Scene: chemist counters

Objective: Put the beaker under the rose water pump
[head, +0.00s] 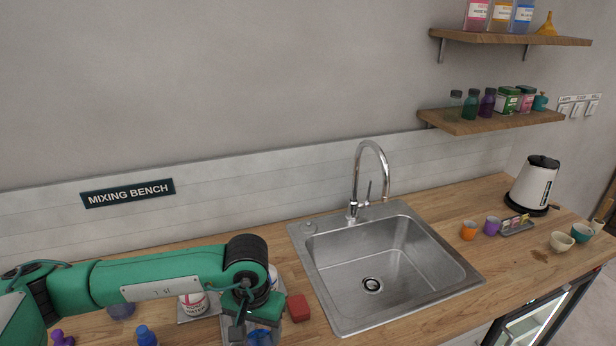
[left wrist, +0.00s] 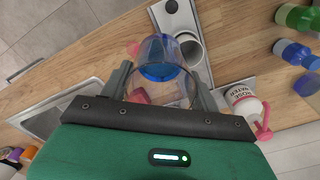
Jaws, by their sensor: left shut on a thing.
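My left gripper (head: 250,332) is low over the front of the wooden counter, left of the sink. In the left wrist view the gripper (left wrist: 160,80) is shut on a clear beaker (left wrist: 161,58) with blue in it, one finger on each side. In the head view the arm partly hides the beaker (head: 260,337). The rose water pump (left wrist: 243,103) is a white labelled bottle with a pink top, right of the gripper and apart from the beaker. In the head view the bottle (head: 193,304) stands on a grey plate, its top hidden by my arm. My right gripper is out of view.
A red block (head: 298,308) lies right of the gripper. The steel sink (head: 455,290) and tap (head: 354,190) are farther right. Blue (left wrist: 297,53) and green (left wrist: 293,17) bottles stand beyond the pump. A white cup (left wrist: 190,50) sits on a grey strip beside the beaker.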

